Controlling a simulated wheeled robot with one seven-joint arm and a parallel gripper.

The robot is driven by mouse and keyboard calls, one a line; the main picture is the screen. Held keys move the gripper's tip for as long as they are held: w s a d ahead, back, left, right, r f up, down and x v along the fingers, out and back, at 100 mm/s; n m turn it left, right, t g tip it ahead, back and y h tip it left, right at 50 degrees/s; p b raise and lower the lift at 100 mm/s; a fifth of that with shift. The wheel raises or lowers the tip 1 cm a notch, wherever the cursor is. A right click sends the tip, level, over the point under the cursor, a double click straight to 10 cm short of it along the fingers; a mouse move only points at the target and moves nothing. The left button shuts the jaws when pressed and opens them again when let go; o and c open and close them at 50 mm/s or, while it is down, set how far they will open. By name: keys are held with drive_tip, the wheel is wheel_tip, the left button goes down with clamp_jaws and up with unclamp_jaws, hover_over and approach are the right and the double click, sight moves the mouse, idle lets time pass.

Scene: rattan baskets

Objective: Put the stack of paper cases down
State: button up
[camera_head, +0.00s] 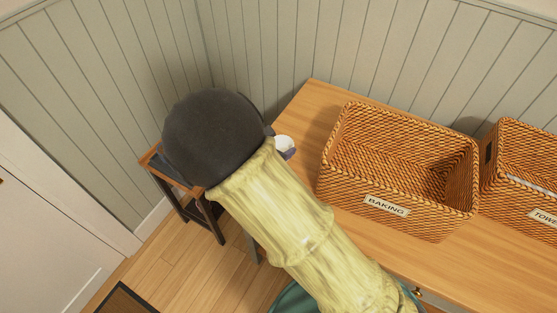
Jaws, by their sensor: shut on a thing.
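A small rounded thing (285,144), white on top and purple-grey below, shows just right of the dark rounded part of my arm, by the left end of the wooden counter (300,112). It may be the stack of paper cases, but it is partly covered and too small to tell. I cannot tell whether it rests on the counter or is held above it. My arm, with a pale yellow sleeve, reaches up from the bottom. Its dark rounded part hides what lies behind it, and my gripper's jaws do not show.
A rattan basket labelled BAKING (386,206) stands on the counter and looks empty inside. A second basket (520,182), its label cut off, stands to its right with something pale inside. A small dark side table (153,162) stands left, partly behind my arm.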

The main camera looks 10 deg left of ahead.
drive_tip(key=shift+f, duration=0.75)
drive_tip(key=shift+f, duration=2.1)
drive_tip(key=shift+f, duration=0.2)
drive_tip(key=o, duration=0.8)
drive_tip(key=shift+r, duration=0.1)
drive_tip(key=shift+o, duration=0.8)
drive_tip(key=shift+w+d, duration=0.1)
drive_tip(key=shift+w, duration=0.05)
drive_tip(key=shift+r, duration=0.15)
